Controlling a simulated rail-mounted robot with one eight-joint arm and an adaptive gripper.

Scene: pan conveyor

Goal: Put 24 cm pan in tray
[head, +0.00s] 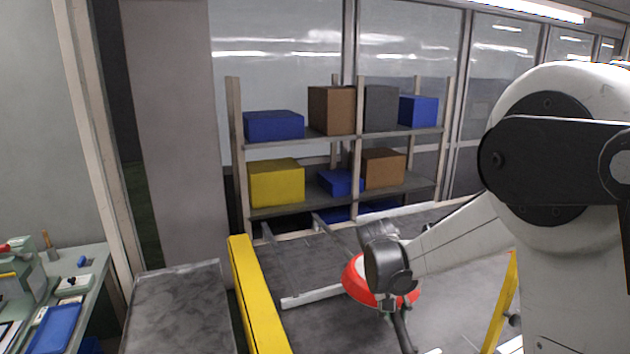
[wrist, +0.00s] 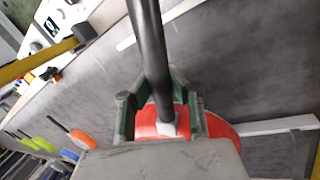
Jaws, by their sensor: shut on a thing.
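The red pan (head: 357,284) with a dark handle (head: 403,332) hangs at my gripper (head: 388,303) in the head view, partly hidden behind the wrist. In the wrist view, my gripper (wrist: 160,108) has its green-lined fingers on either side of the dark handle (wrist: 148,50), close to the red pan body (wrist: 218,127). My gripper is shut on the pan at the handle. The pan's size marking cannot be read. I cannot make out a tray for certain in either view.
A yellow rail (head: 257,295) stands beside a bare grey tabletop (head: 180,310). A shelf (head: 290,210) with several boxes is at the back. A workbench (head: 85,300) with tools is at the left. Light bars (head: 310,297) lie across the grey surface beneath the pan.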

